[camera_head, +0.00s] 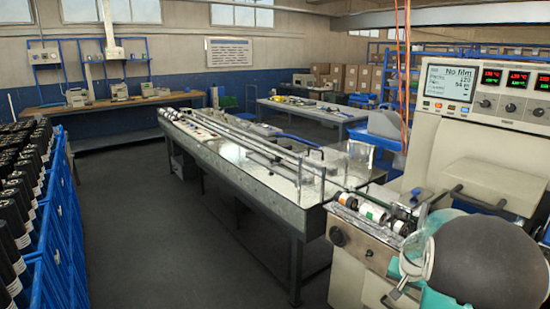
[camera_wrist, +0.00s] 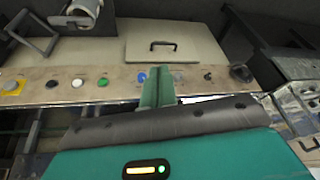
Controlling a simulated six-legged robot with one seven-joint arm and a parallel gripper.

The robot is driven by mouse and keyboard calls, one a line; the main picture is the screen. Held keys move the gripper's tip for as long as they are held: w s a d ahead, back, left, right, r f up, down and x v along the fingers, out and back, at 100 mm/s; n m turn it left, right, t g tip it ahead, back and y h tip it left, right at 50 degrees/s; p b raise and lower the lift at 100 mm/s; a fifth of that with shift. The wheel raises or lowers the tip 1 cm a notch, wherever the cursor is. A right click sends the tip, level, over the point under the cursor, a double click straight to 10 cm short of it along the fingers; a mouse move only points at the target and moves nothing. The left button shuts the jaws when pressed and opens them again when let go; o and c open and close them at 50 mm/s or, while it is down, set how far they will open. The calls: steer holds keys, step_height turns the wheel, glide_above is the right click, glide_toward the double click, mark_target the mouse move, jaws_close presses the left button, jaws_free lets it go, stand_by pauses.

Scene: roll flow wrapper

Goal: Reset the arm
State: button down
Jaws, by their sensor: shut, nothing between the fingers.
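My gripper (camera_wrist: 158,88) shows in the wrist view as narrow teal fingers held together, with nothing between them. It is over the front of the wrapping machine, by a light strip of buttons (camera_wrist: 102,82) and below a pale panel with a black handle (camera_wrist: 163,45). I cannot tell whether the fingertips touch the strip. In the head view, the rounded dark and teal parts of my arm fill the lower right corner and cover part of the machine (camera_head: 480,155). The fingers cannot be made out there. The machine's display (camera_head: 449,83) reads "No film".
A long metal conveyor table (camera_head: 245,165) runs from the machine towards the back. Blue racks (camera_head: 70,240) of dark rolls stand at the left. The grey floor (camera_head: 130,220) between is clear. A workbench (camera_head: 110,103) stands along the far wall.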

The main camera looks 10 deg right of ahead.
steer(key=s+a+r+n+t+y, duration=0.1)
steer(key=s+a+r+n, duration=0.1)
steer(key=a+r, duration=0.65)
steer(key=s+a+r+n, duration=0.25)
steer(key=a+r, duration=0.25)
steer(key=a, duration=0.6)
steer(key=s+a+r+n+y, duration=0.1)
steer(key=s+a+r+n, duration=0.1)
steer(key=s+a, duration=0.5)
steer(key=s+a+r+n+t, duration=0.1)
steer(key=s+a+r+n, duration=0.1)
steer(key=s+a, duration=0.6)
steer(key=shift+s+n+y, duration=0.35)
steer(key=shift+y, duration=0.05)
steer(key=shift+d, duration=0.3)
